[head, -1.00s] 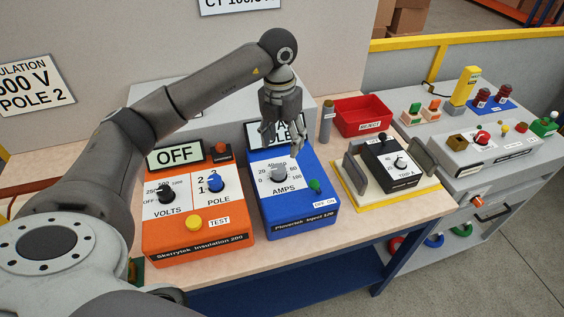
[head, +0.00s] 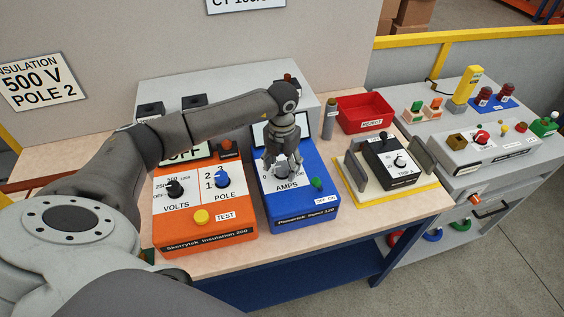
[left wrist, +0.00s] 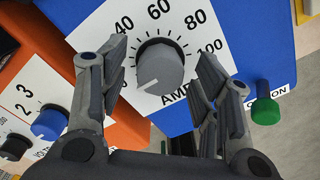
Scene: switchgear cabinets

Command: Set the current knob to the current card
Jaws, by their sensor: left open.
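The grey current knob (left wrist: 160,66) sits on the white AMPS dial of the blue injection unit (head: 308,211). Its white pointer line points to the lower left in the left wrist view, towards the low end of the scale. The numbers 40 to 100 show; the lower ones are largely hidden by a finger. My left gripper (head: 281,167) is over the dial, its open fingers on either side of the knob with gaps visible in the left wrist view. A wall card (head: 244,4) reading "CT 100/5" is cut off at the top. My right gripper is out of view.
The orange insulation tester (head: 204,232) stands close on the left. A green button (head: 317,183) is on the blue unit's right side. A black device on a yellow-edged tray (head: 388,207) and a red bin (head: 362,117) stand to the right.

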